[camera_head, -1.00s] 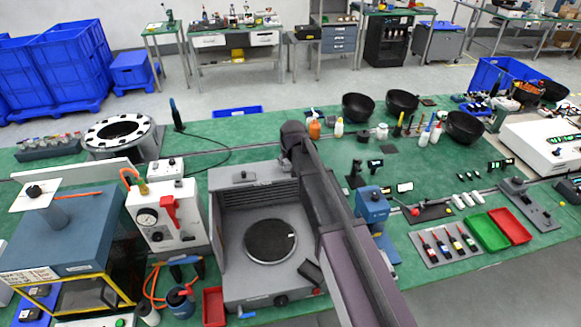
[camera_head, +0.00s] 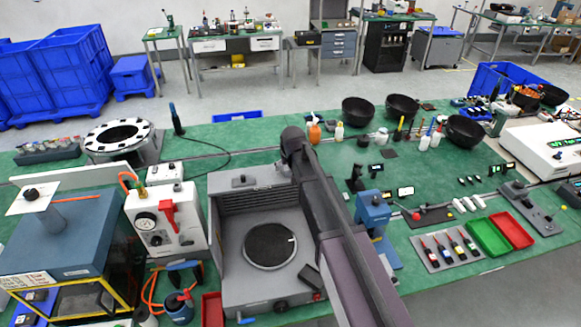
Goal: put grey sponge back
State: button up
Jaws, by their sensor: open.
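I cannot pick out the grey sponge with certainty. A small flat dark grey square (camera_head: 389,153) lies on the green bench in front of the black bowls. A dark block (camera_head: 312,276) lies at the front right of the grey open-fronted station, beside its round dark plate (camera_head: 270,245). Either is too small to identify. My arm rises from the lower right and passes in front of the station's right side. My gripper is not visible in this view.
A blue press-like device (camera_head: 374,212) stands just right of my arm. A green tray (camera_head: 488,237) and a red tray (camera_head: 512,230) sit at the right front, beside a grey tool mat (camera_head: 445,250). Bowls (camera_head: 358,110) and bottles stand behind. Bare green bench lies right of centre.

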jog(key=shift+r, duration=0.15)
jog(key=p+v, duration=1.1)
jog(key=v, duration=0.1)
dwell(0.6)
dwell(0.8)
jog(key=s+d+f+m+g+h, duration=0.1)
jog(key=s+d+m+g, duration=0.2)
jog(key=s+d, duration=1.8)
jog(key=shift+s+d+f+g, duration=0.25)
jog(key=shift+d+g, duration=0.45)
jog(key=shift+d, duration=0.1)
